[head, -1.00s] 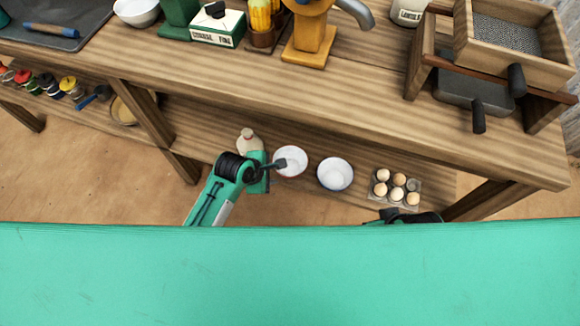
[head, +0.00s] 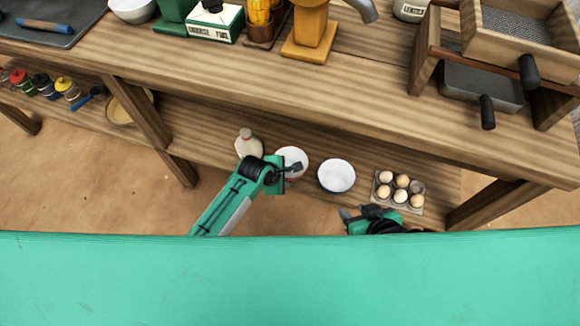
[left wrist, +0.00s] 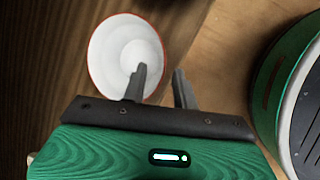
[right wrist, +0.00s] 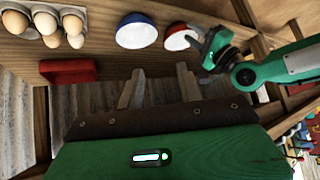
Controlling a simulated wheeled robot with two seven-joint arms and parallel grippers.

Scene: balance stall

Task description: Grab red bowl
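The red bowl (head: 289,156) is white inside with a red rim and sits on the lower shelf. My left gripper (head: 294,168) is at its near right side. In the left wrist view the red bowl (left wrist: 112,50) lies beyond my open left gripper (left wrist: 160,68). One finger overlaps the bowl's inside and the other lies just outside its right rim; contact cannot be told. The right wrist view shows the bowl's red outside (right wrist: 178,40) beside my left gripper. My right gripper (right wrist: 161,75) is open and empty; in the head view it is near the shelf's front edge.
A blue bowl (head: 336,176) stands just right of the red bowl. An egg carton (head: 382,203) is farther right, and a pale bottle (head: 248,146) is to the left. The tabletop (head: 300,85) overhangs the shelf behind. A red block (right wrist: 68,71) shows in the right wrist view.

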